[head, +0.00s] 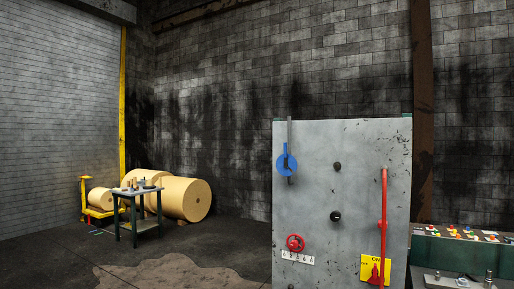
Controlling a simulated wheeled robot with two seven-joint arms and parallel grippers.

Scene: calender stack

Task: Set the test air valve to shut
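A grey panel (313,140) stands upright at the right of the head view. A blue round handle (283,160) sits on a vertical pipe at its upper left. A red handwheel (295,243) is at the lower left, above a white plate (297,257) with small marks. A long red lever (384,190) hangs vertically on the right side. A yellow plate (367,266) marked ON with a red switch is below it. Black knobs (335,216) sit in the middle. I cannot tell which is the test air valve. Neither gripper shows.
A control desk (440,256) with coloured buttons stands right of the panel. A small table (147,224), large tan rolls (186,199) and a yellow cart (84,190) are at the left back. The floor (60,265) left of the panel is open, with a pale stain.

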